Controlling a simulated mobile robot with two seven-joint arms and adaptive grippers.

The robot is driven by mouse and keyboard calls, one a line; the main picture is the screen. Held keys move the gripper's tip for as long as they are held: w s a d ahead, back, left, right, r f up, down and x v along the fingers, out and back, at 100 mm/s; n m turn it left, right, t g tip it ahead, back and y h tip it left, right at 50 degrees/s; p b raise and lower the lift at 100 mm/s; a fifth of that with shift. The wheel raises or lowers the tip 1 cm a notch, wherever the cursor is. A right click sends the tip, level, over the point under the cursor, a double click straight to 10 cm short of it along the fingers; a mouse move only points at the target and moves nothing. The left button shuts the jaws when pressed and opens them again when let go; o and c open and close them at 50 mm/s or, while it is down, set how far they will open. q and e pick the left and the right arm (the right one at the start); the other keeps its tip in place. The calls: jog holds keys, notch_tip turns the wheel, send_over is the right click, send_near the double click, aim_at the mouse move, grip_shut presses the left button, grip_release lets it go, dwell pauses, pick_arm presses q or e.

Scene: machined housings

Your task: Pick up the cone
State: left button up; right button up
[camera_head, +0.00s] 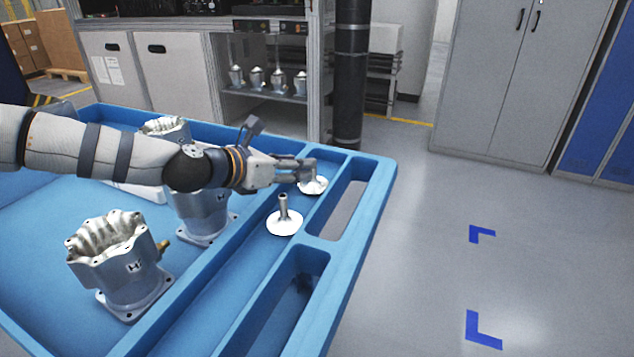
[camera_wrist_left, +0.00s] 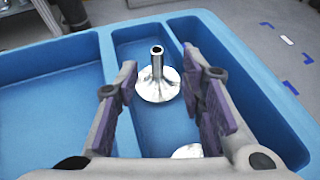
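Two shiny metal cones with flared bases and upright stems stand in the narrow compartment of the blue tray (camera_head: 377,190). The nearer cone (camera_head: 285,221) stands free in the head view. The farther cone (camera_head: 314,186) is partly hidden by my left gripper (camera_head: 303,168), which is over its stem. In the left wrist view, my left gripper (camera_wrist_left: 165,88) is open, with a cone (camera_wrist_left: 157,85) showing between and beyond its fingers. Contact with it is not visible. Part of another cone (camera_wrist_left: 187,152) shows at the bottom edge. My right gripper is not in view.
Machined housings stand in the wide left compartment, one at the front (camera_head: 118,265) and one behind it (camera_head: 203,213). Tray dividers and rims flank the cones. The two right-hand pockets hold no cones. Shelving (camera_head: 265,100) and a grey cabinet (camera_head: 510,85) stand beyond.

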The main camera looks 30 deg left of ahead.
pick_arm(q)
jog(key=b, duration=0.1)
send_over(311, 186)
notch_tip(311, 186, down, 3)
jog(key=shift+r, duration=0.15)
jog(key=shift+w, duration=0.35)
jog(key=shift+r, duration=0.2)
grip_shut()
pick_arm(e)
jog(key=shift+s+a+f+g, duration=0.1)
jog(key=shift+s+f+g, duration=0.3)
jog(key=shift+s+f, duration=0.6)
